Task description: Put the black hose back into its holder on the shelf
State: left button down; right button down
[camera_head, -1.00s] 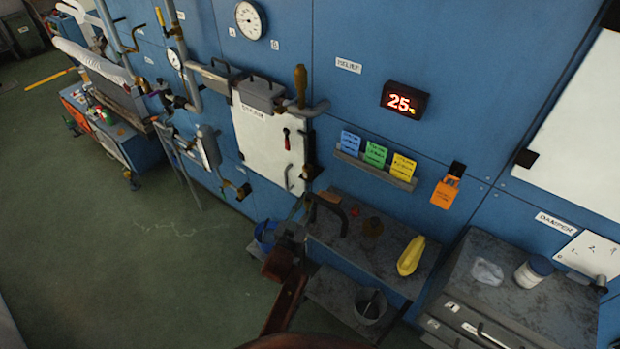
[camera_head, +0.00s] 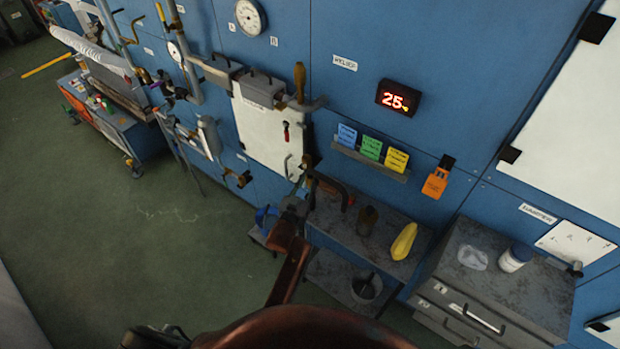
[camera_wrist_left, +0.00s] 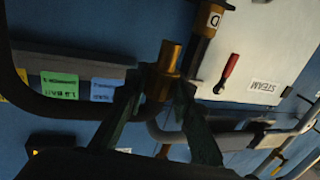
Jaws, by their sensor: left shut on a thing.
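The black hose (camera_head: 342,188) shows as a dark arch above the left end of the grey shelf (camera_head: 398,222). In the left wrist view the hose (camera_wrist_left: 60,110) curves in from the left towards a brass piece (camera_wrist_left: 167,62) between my fingers. My left gripper (camera_head: 296,200) is shut there, and its dark fingers (camera_wrist_left: 158,95) also show in the left wrist view. A dark brown upright cylinder (camera_head: 367,219) stands on the shelf; I cannot tell whether it is the holder. My right gripper is not in view.
A yellow object (camera_head: 404,241) lies on the shelf's right part. A grey bucket (camera_head: 366,290) stands below. A grey cabinet (camera_head: 500,290) is to the right. Coloured cards (camera_head: 371,147) stand on a wall ledge. Pipes and a white steam panel (camera_head: 262,130) are behind the gripper.

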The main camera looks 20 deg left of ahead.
pick_arm(q)
jog(key=shift+f+b, duration=2.1)
jog(key=shift+f, duration=0.7)
jog(key=shift+p, duration=0.55)
jog(key=shift+f+b, duration=1.3)
jog(key=shift+f, duration=0.65)
jog(key=c, duration=1.6)
grip_release()
jog(key=shift+f, duration=0.1)
jog(key=shift+s, duration=0.1)
jog(key=shift+s+a, duration=0.15)
jog(key=shift+s, duration=1.85)
jog(key=shift+s+a, duration=0.1)
jog(key=shift+s, duration=1.85)
